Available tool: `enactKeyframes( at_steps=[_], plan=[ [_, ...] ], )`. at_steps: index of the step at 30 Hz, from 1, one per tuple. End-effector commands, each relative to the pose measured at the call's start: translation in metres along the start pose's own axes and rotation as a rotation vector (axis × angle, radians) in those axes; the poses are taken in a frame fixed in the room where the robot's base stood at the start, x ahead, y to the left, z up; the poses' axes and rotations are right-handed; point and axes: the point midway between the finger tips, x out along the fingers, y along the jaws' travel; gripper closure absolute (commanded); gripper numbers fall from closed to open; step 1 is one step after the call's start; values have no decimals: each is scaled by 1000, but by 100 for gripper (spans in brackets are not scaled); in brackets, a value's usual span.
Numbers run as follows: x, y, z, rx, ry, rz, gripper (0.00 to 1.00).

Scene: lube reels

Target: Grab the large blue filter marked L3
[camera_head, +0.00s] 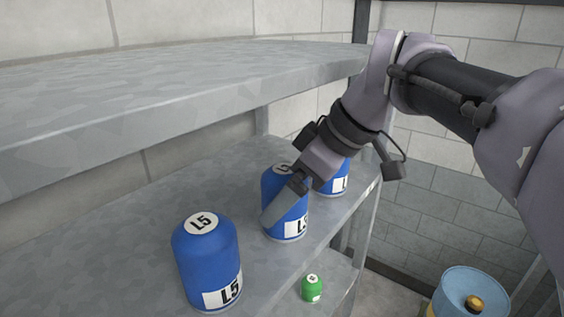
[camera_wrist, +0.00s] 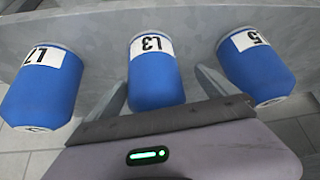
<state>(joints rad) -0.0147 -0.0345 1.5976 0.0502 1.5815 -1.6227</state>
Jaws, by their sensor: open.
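The large blue filter marked L3 (camera_head: 293,217) stands upright on the middle shelf, in the centre of a row of blue filters. In the wrist view, the L3 filter (camera_wrist: 156,82) sits between the two spread fingers of my gripper (camera_wrist: 163,84), its white label facing the camera. My gripper (camera_head: 277,210) is open, with nothing clamped. In the head view one finger crosses in front of the filter and hides part of its side and label. The other finger is hidden there. I cannot tell whether either finger touches the filter.
A blue L5 filter (camera_head: 206,262) stands left of L3. A blue L7 filter (camera_wrist: 42,88) stands on the other side, partly behind my wrist in the head view. The upper shelf (camera_head: 180,85) overhangs. A small green filter (camera_head: 312,288) is below. A blue drum (camera_head: 470,290) stands lower right.

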Motion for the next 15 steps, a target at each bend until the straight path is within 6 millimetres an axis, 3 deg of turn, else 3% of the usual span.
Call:
enactKeyframes(
  at_steps=[3,9,15],
  plan=[
    [12,0,1,0,-2,0,4],
    [12,0,0,1,-1,2,5],
    [12,0,0,1,-1,2,45]
  ],
)
